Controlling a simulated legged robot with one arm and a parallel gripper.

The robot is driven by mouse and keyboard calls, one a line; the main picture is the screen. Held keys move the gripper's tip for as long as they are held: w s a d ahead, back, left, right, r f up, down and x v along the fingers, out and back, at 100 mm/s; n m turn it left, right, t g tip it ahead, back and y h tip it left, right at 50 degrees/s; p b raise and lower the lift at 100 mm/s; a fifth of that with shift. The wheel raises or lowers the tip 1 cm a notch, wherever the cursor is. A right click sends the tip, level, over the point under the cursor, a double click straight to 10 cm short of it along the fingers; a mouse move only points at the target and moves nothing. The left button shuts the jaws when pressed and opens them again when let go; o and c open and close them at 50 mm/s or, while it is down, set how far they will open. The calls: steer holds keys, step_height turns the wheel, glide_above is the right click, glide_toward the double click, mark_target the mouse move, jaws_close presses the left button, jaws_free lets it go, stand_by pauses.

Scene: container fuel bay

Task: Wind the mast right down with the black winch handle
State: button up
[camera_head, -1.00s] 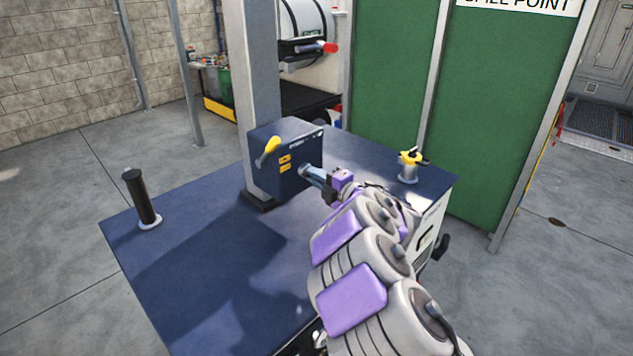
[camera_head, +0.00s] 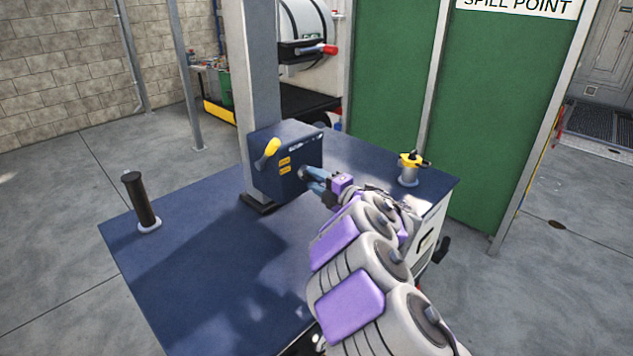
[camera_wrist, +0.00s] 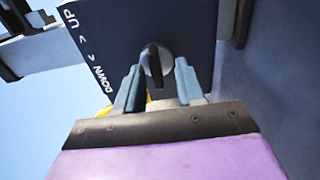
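The dark blue winch box (camera_head: 275,172) is fixed at the foot of the grey mast (camera_head: 257,80). A yellow handle (camera_head: 268,151) is on its left face. In the wrist view, the winch box (camera_wrist: 110,35) carries the white words UP and DOWN with arrows. A round grey hub with an upright black grip (camera_wrist: 153,58) is on that face; I take this for the black winch handle. My gripper (camera_head: 309,178) is at the box's right face. In the wrist view, its blue fingers (camera_wrist: 159,72) are apart, one on either side of the black grip, with gaps showing.
The blue bench top (camera_head: 190,240) is mostly clear. A black upright cylinder on a white base (camera_head: 141,203) stands at its left. A yellow-topped fitting (camera_head: 409,168) stands at the back right. Green panels (camera_head: 500,110) rise behind the bench.

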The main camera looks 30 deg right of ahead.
steer(key=p+v, duration=0.2)
steer(key=v, duration=1.5)
steer(key=shift+s, duration=0.15)
steer(key=shift+d, duration=0.1)
